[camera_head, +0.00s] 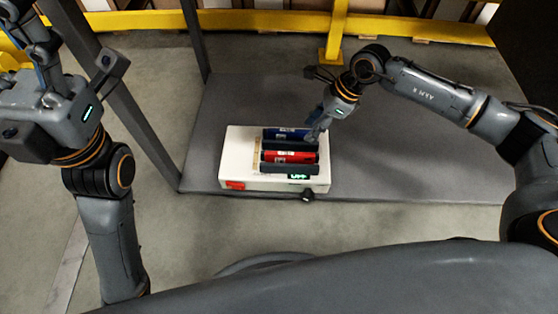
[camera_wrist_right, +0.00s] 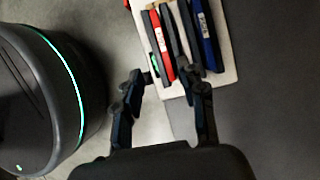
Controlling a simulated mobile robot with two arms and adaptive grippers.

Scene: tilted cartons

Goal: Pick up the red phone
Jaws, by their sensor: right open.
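The red phone (camera_head: 300,157) lies in a white box-like holder (camera_head: 237,150), between dark dividers. It also shows in the right wrist view (camera_wrist_right: 167,65), seen along its length. A blue phone (camera_head: 283,133) sits in the slot behind it and also shows in the right wrist view (camera_wrist_right: 204,38). My right gripper (camera_head: 315,130) is above the holder's right end. In the right wrist view its open fingers (camera_wrist_right: 168,86) are spread, with the red phone's near end just beyond the gap. My left gripper (camera_head: 42,45) is raised far left, away from the holder; its jaw state is unclear.
The holder stands on a dark grey table (camera_head: 410,150) near its front edge, with a red patch and a lit green display on its front. The table is clear to the right. A dark post (camera_head: 135,110) stands left, and a yellow rail (camera_head: 260,22) runs behind.

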